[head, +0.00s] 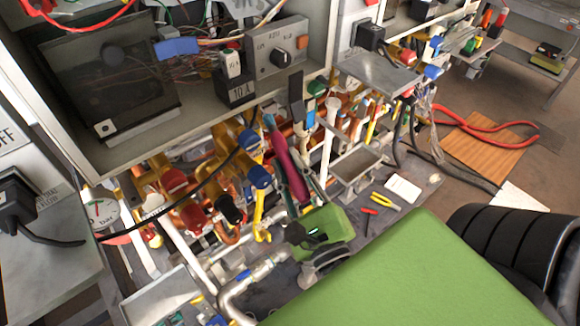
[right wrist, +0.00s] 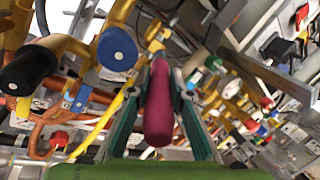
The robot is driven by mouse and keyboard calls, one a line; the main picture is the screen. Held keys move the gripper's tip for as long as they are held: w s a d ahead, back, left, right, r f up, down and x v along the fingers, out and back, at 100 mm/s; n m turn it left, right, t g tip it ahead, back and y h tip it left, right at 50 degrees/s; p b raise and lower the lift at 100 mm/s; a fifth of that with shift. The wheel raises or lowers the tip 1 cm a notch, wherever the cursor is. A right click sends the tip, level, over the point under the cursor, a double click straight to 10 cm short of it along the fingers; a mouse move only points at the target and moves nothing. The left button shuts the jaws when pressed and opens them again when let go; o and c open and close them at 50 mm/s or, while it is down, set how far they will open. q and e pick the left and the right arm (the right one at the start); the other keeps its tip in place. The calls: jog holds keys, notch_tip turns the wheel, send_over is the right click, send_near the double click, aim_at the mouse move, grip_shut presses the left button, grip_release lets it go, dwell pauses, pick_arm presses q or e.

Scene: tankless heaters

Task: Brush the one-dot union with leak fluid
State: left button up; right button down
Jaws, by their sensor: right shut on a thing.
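My right gripper (head: 284,150) reaches up among the pipes, with its teal fingers shut on a crimson handle (head: 288,168). In the right wrist view the handle (right wrist: 158,108) lies between the gripper's two fingers (right wrist: 159,75), its rounded end toward the camera. This looks like the brush; its far end is hidden among the pipes, and I cannot tell whether it touches anything. Blue round caps sit just left of the gripper; one (right wrist: 118,50) shows a small pale dot. I cannot tell which fitting is the one-dot union. No leak fluid container is clear. My left gripper is not in view.
Dense brass and copper pipes hang under the heater cabinet (head: 175,135). A yellow valve lever (head: 260,214) and a black cylinder (head: 230,209) are close on the left. A black cable crosses the pipes. A grey tray (head: 356,162) and yellow pliers (head: 385,202) lie to the right.

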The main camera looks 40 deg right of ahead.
jog(key=shift+w+r, duration=0.25)
jog(key=shift+w, duration=0.25)
jog(key=w, duration=0.1)
jog(key=w+p, duration=0.1)
jog(key=shift+w+a+f+p, duration=0.1)
jog(key=shift+w+a+p, duration=0.05)
jog(key=shift+w+p, duration=0.15)
jog(key=shift+w+f, duration=0.1)
jog(key=shift+w, duration=0.55)
jog(key=shift+w+a+p, duration=0.1)
jog(key=shift+w+p, duration=0.5)
jog(key=shift+w, duration=0.25)
